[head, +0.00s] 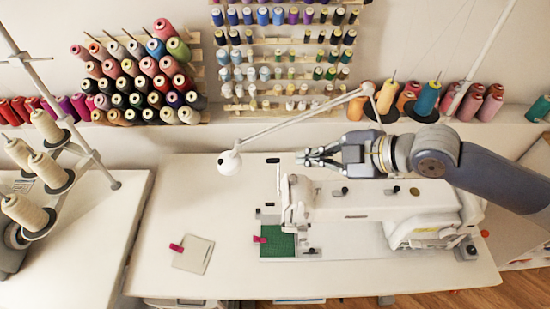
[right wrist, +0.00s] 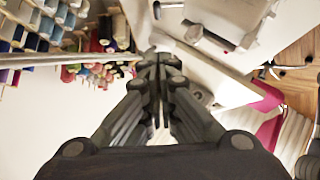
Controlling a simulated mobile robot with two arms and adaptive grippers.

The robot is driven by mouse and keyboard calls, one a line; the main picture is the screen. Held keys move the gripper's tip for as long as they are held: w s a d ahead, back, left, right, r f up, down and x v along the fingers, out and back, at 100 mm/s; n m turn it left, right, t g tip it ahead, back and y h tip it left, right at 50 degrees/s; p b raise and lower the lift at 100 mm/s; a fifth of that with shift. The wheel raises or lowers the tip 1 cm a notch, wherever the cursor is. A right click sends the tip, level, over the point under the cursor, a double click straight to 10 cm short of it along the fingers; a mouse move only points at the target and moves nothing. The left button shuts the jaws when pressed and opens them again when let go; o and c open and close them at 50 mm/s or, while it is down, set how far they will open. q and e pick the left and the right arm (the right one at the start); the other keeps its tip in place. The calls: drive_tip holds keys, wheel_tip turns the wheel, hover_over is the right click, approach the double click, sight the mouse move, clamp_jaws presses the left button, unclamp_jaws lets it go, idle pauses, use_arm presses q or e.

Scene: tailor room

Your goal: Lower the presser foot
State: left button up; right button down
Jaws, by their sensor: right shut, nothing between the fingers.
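The white sewing machine (head: 375,199) lies across the white table, its needle head (head: 297,203) at the left end. The presser foot under that head is too small to make out. A green piece (head: 279,241) with a pink clip (head: 259,240) lies under and beside the head. My right gripper (head: 303,157) is shut and empty, behind and above the head, apart from it and pointing left. Its closed fingers also show in the right wrist view (right wrist: 160,58). My left gripper is not in view.
A white lamp (head: 230,162) on a thin arm is just left of the right gripper. A pale square (head: 194,254) with a pink clip lies on the table's left part (head: 155,215). Thread cones (head: 425,101) stand on the shelf behind my right arm. A cone stand (head: 50,175) is at left.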

drive_tip(key=p+x, duration=0.1)
drive_tip(key=x, duration=0.4)
drive_tip(key=shift+w+a+p, duration=0.1)
drive_tip(key=shift+a+p, duration=0.25)
drive_tip(key=shift+a, duration=0.15)
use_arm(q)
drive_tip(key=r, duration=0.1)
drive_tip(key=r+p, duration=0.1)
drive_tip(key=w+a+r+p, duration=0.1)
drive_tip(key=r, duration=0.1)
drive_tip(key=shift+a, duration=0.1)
use_arm(e)
drive_tip(key=w+a+f, duration=0.3)
drive_tip(key=w+f, duration=0.1)
drive_tip(key=f, duration=0.2)
drive_tip(key=shift+w, duration=0.2)
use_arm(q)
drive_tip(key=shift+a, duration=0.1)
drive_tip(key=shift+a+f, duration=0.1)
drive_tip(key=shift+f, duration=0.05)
use_arm(e)
drive_tip(key=shift+f, duration=0.1)
